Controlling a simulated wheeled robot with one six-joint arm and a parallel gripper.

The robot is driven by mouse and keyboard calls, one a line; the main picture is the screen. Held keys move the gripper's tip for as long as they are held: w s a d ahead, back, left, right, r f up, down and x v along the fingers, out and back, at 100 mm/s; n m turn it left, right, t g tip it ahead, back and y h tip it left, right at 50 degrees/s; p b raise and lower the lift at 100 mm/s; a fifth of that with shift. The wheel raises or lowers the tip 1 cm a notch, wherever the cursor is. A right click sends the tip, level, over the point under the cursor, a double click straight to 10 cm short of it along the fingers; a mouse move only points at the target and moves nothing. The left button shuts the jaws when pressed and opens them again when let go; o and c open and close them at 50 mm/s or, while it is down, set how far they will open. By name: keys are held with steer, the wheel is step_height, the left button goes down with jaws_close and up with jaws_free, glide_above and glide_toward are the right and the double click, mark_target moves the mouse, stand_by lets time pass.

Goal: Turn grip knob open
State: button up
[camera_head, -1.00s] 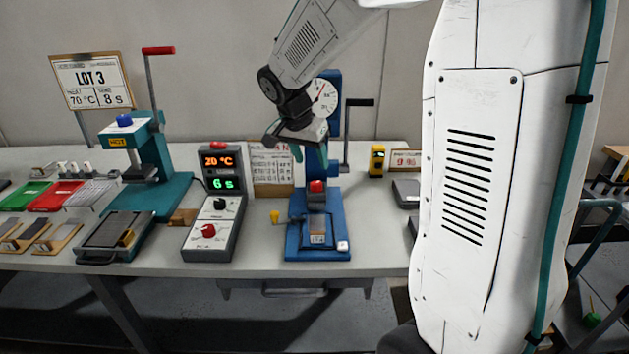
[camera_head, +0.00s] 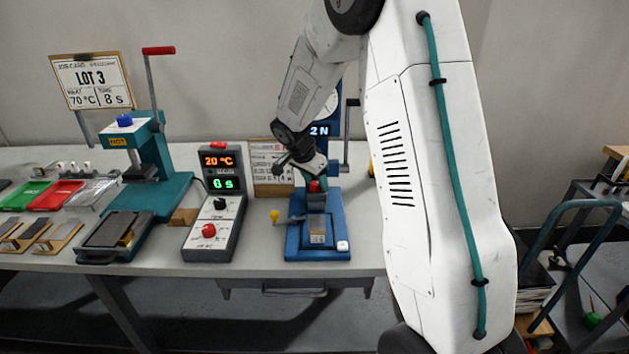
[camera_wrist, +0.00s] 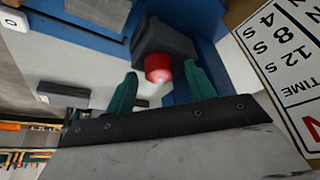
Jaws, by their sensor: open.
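The red grip knob (camera_head: 315,186) sits on a dark grey block on the blue tester (camera_head: 332,226) at the bench's front middle. In the wrist view the red knob (camera_wrist: 158,66) shows between my two teal fingertips. My gripper (camera_head: 319,178) is open, just above and beside the knob in the head view. In the wrist view my gripper (camera_wrist: 160,72) has a finger to each side of the knob, with gaps visible. I cannot tell how far down the fingers reach.
A small yellow knob (camera_head: 274,216) is beside the tester. A teal press (camera_head: 150,165) stands farther left. A printed card (camera_head: 266,165) stands behind, close to my gripper.

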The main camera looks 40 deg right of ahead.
steer(key=c, duration=1)
steer(key=shift+n, duration=0.4)
steer(key=n+t, duration=0.1)
steer(key=n, duration=0.2)
steer(key=shift+s+d+n+t+y, duration=0.1)
steer(key=shift+n+t+y, duration=0.2)
steer(key=shift+n+t, duration=0.1)
steer(key=n+t+y, duration=0.1)
steer(key=n, duration=0.3)
steer(key=shift+d, duration=0.1)
steer(key=n+y, duration=0.1)
steer(key=n, duration=0.3)
steer(key=shift+d+n+t+y, duration=0.1)
steer(key=shift+n+t+y, duration=0.3)
steer(key=shift+d+n+y, duration=0.1)
steer(key=shift+n+y, duration=0.8)
steer(key=shift+n, duration=1.3)
